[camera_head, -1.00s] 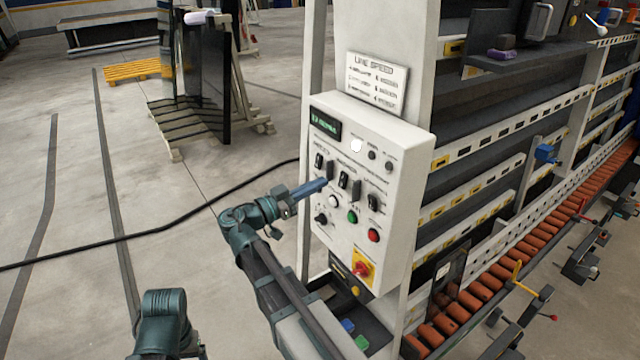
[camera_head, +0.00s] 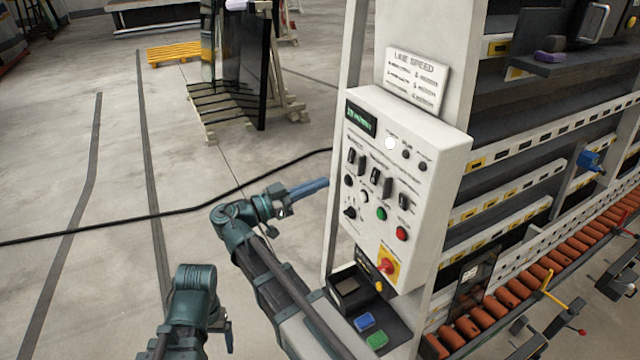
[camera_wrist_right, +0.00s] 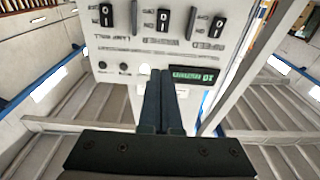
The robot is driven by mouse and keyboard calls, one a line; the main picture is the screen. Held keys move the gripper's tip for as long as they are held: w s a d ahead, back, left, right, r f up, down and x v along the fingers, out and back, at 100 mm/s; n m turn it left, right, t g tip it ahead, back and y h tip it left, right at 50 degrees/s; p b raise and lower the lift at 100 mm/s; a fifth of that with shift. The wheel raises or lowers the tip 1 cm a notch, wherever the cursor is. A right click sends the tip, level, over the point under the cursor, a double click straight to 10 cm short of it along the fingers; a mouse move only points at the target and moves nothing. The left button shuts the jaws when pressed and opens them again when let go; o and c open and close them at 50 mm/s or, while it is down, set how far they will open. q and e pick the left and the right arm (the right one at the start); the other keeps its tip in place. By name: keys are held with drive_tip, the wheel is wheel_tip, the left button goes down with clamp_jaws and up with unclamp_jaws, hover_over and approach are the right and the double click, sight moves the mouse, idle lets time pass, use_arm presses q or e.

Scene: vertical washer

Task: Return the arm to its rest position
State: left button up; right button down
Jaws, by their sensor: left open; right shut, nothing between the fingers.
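My right gripper (camera_head: 326,184) points its blue fingers right, toward the white control panel (camera_head: 378,240), and stops just left of the panel's edge in the head view. Its fingers lie together with nothing between them, as the right wrist view (camera_wrist_right: 160,75) shows. In that view the panel (camera_wrist_right: 150,53) appears upside down beyond the fingertips, with switches and a green display. My left arm is low at the left of the head view. Only a small blue part of my left gripper (camera_head: 228,338) shows beside its wrist; the rest is hidden.
A line speed sign (camera_head: 416,80) stands on top of the panel. Below are a blue button (camera_head: 364,322) and a green button (camera_head: 377,340). A roller conveyor (camera_head: 500,305) runs along the right. A black cable (camera_head: 150,216) crosses the open floor at left.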

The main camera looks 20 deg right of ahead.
drive_tip(key=s+a+f+n+y+b, duration=0.2)
drive_tip(key=f+n+y+b, duration=0.15)
drive_tip(key=f, duration=0.45)
drive_tip(key=s+a+f+n+y+b, duration=0.2)
drive_tip(key=f+n+y, duration=0.15)
drive_tip(key=f, duration=0.45)
drive_tip(key=s+a+f+n+y+b, duration=0.2)
drive_tip(key=f+n, duration=0.2)
drive_tip(key=f, duration=0.4)
drive_tip(key=s+a+f+n+y+b, duration=0.3)
drive_tip(key=s+a+f+n+y, duration=0.1)
drive_tip(key=a+f+n, duration=0.1)
drive_tip(key=s+a+f+n+g+y+b, duration=0.1)
drive_tip(key=s+a+f+n+y+b, duration=0.2)
drive_tip(key=s+a+f+n+y, duration=0.2)
drive_tip(key=a+f, duration=0.3)
drive_tip(key=a, duration=0.1)
drive_tip(key=shift+s+a+f+g, duration=0.2)
drive_tip(key=shift+s+f+g, duration=0.05)
drive_tip(key=shift+f+g, duration=0.05)
